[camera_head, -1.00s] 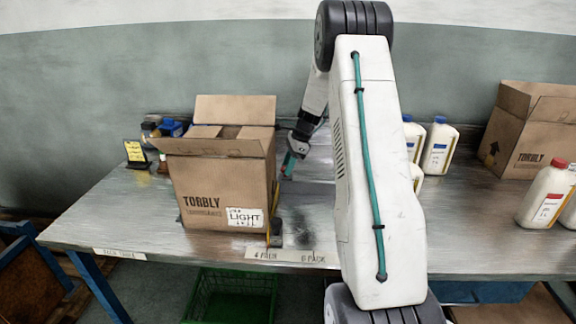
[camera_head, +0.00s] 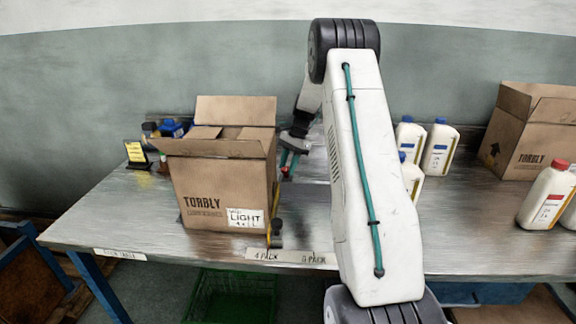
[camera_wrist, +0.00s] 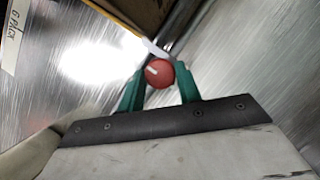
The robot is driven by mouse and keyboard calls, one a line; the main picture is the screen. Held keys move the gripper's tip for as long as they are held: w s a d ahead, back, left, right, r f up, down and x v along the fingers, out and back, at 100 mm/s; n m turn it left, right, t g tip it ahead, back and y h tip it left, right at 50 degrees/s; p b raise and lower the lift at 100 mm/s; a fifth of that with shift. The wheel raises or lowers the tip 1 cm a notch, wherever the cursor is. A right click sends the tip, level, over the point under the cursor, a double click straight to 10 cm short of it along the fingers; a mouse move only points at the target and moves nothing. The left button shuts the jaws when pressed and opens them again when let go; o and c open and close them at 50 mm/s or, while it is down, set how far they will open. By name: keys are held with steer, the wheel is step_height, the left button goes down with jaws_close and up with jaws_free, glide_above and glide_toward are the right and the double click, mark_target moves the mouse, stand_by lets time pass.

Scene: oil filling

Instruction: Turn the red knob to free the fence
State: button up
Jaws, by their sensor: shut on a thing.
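The red knob (camera_wrist: 158,73) is round, with a pale mark on its face. In the wrist view it sits between the two green fingers of my gripper (camera_wrist: 160,77), which is shut on it. In the head view my gripper (camera_head: 288,170) is low over the table, just right of the open carton's back corner; the knob is hard to make out there. A yellow-edged upright strip (camera_head: 275,215) stands along the carton's right side and may be the fence. A metal rail (camera_wrist: 182,28) runs behind the knob in the wrist view.
An open TORBLY carton (camera_head: 205,195) stands left of my gripper on the metal table (camera_head: 120,215). White bottles (camera_head: 438,148) stand to the right, with another carton (camera_head: 545,140) beyond. A yellow sign (camera_head: 136,153) stands at the back left. Table front centre-right is partly hidden by my arm.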

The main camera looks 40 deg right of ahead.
stand_by(0.3)
steer(key=o, duration=0.7)
steer(key=v, duration=0.7)
steer(key=shift+d+r, duration=0.15)
steer(key=shift+r, duration=0.25)
